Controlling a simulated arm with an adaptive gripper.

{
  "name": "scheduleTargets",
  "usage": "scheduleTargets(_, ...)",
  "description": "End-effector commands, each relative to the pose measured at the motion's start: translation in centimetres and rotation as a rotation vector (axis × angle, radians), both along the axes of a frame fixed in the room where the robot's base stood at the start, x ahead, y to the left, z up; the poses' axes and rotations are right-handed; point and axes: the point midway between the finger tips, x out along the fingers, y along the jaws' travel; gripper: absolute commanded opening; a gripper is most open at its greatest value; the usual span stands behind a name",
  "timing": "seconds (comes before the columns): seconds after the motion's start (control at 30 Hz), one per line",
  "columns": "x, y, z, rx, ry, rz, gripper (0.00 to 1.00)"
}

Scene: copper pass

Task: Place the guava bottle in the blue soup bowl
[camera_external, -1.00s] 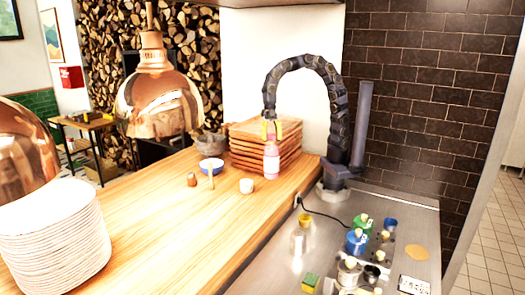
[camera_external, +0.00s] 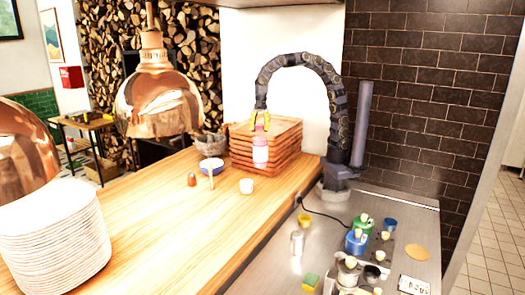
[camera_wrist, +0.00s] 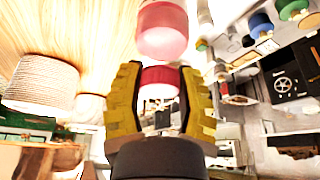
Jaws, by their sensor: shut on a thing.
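The guava bottle, pink with a white band (camera_external: 260,153), hangs upright from my gripper (camera_external: 260,124), above the wooden counter and in front of the stacked wooden trays. My yellow-fingered gripper is shut on its top. In the wrist view the fingers (camera_wrist: 160,98) hold the red cap, and the pink bottle body (camera_wrist: 162,35) shows beyond them. The blue soup bowl (camera_external: 211,169) stands on the counter to the left of the bottle, apart from it. Its inside looks pale.
Wooden trays (camera_external: 268,143) are stacked behind the bottle. A white cup (camera_external: 246,186), a small brown jar (camera_external: 192,180) and a grey bowl (camera_external: 211,145) stand near the blue bowl. A copper lamp (camera_external: 160,105) hangs to the left.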

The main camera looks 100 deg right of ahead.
Motion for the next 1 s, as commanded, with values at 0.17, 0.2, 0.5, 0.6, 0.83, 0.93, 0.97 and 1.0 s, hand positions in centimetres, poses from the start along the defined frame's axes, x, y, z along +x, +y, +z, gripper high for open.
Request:
scheduleTargets(0.17,4.6,-3.7,-0.1,-0.004,0.009,-0.209,0.03)
scheduleTargets(0.2,5.6,-4.7,0.0,-0.005,0.009,-0.261,0.03)
scheduleTargets(0.5,12.9,-14.1,-0.9,-0.012,0.011,-0.697,0.03)
scheduleTargets(0.6,14.5,-17.1,-1.3,-0.014,0.006,-0.823,0.03)
scheduleTargets(0.83,16.7,-22.4,-1.8,-0.013,-0.010,-1.041,0.03)
scheduleTargets(0.93,17.1,-23.8,-2.2,-0.013,-0.012,-1.101,0.03)
scheduleTargets(0.97,17.2,-24.2,-2.2,-0.013,-0.014,-1.114,0.03)
scheduleTargets(1.0,17.4,-24.5,-2.3,-0.013,-0.016,-1.129,0.03)
